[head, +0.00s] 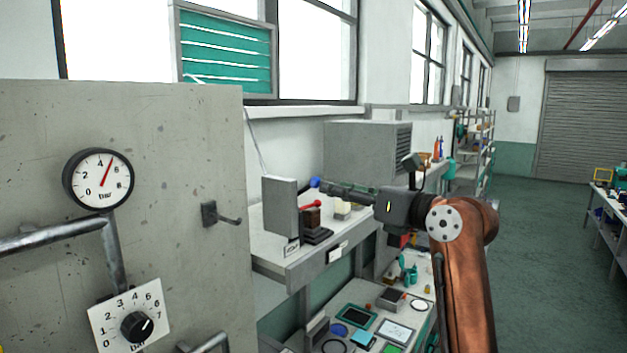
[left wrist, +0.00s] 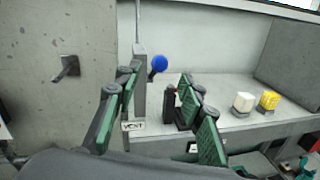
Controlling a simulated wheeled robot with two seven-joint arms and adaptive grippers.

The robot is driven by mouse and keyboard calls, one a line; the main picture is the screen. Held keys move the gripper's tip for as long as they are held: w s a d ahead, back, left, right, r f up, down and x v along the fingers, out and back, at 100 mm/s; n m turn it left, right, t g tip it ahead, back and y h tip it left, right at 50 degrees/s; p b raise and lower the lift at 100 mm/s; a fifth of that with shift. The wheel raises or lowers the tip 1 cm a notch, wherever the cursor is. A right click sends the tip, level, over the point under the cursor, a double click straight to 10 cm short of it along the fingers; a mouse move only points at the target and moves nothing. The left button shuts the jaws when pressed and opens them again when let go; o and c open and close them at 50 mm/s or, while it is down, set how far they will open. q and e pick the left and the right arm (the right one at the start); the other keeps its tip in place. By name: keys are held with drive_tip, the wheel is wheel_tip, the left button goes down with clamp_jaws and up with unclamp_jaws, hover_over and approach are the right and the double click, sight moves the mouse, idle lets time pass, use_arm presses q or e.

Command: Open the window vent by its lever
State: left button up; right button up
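The window vent (head: 226,48) is a teal slatted panel in the window at the upper left; its slats look closed or nearly so. A thin rod runs down from it to a grey upright housing (head: 280,207) on the shelf. The lever's blue knob (head: 314,182) shows at the housing's right side, and also in the left wrist view (left wrist: 159,63). A "VENT" label (left wrist: 133,126) is below the housing. My left gripper (head: 325,187) is open, its fingertips (left wrist: 157,77) either side of the blue knob in the wrist view; contact is unclear. My right gripper is out of view.
A red-knobbed handle (head: 311,205) on a dark base stands right beside the housing. White (left wrist: 244,102) and yellow (left wrist: 268,99) blocks sit farther right. A concrete panel with a gauge (head: 98,180) and a protruding hook (head: 222,216) stands at left. A grey cabinet (head: 362,150) stands behind.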

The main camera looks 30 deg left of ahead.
sight(318, 178)
use_arm(q)
drive_tip(key=p+x, duration=0.2)
drive_tip(key=x, duration=0.5)
drive_tip(key=shift+w+a, duration=0.15)
drive_tip(key=shift+a, duration=0.2)
drive_tip(key=shift+c, duration=0.3)
drive_tip(key=c, duration=0.9)
clamp_jaws()
